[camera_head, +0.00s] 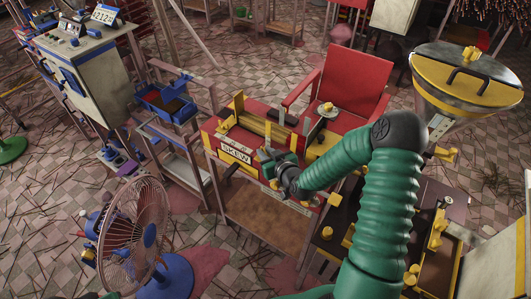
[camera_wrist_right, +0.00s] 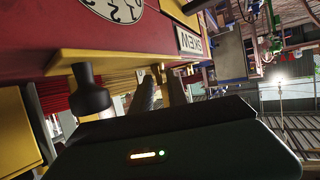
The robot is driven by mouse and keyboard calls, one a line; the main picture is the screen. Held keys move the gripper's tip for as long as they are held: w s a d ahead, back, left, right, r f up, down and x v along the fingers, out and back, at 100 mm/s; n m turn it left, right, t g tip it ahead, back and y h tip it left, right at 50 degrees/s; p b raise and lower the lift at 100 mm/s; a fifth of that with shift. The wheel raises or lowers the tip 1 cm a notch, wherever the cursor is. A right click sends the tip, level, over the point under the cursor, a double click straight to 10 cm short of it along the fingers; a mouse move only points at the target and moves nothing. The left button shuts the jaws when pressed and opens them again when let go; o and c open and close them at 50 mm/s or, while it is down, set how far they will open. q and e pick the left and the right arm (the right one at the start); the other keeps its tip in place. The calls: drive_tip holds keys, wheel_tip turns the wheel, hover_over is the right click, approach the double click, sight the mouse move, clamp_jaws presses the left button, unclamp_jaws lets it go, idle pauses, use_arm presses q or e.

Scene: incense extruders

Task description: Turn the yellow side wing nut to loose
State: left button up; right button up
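The red and yellow extruder (camera_head: 237,155) with a "SKEW" label stands at the middle of the head view. My right gripper (camera_head: 268,160) is at its front, just right of the label. A small yellow piece (camera_head: 275,184) shows just below the gripper; I cannot tell whether it is the side wing nut. The right wrist view shows the machine's red face (camera_wrist_right: 140,25), upside down, with a yellow ledge (camera_wrist_right: 130,62) and a black knob-like part (camera_wrist_right: 90,93). No wing nut is clear there. My left gripper is not in view.
A fan with a blue base (camera_head: 170,276) stands at lower left. A red chair (camera_head: 352,85) is behind the extruder. A hopper (camera_head: 466,78) with a yellow rim and a dark table (camera_head: 440,198) with yellow knobs are at right.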

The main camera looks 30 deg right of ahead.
drive_tip(key=shift+o, duration=0.6)
drive_tip(key=p+v, duration=1.2)
drive_tip(key=v, duration=0.4)
drive_tip(key=shift+s, duration=0.35)
drive_tip(key=shift+w+a+r, duration=0.1)
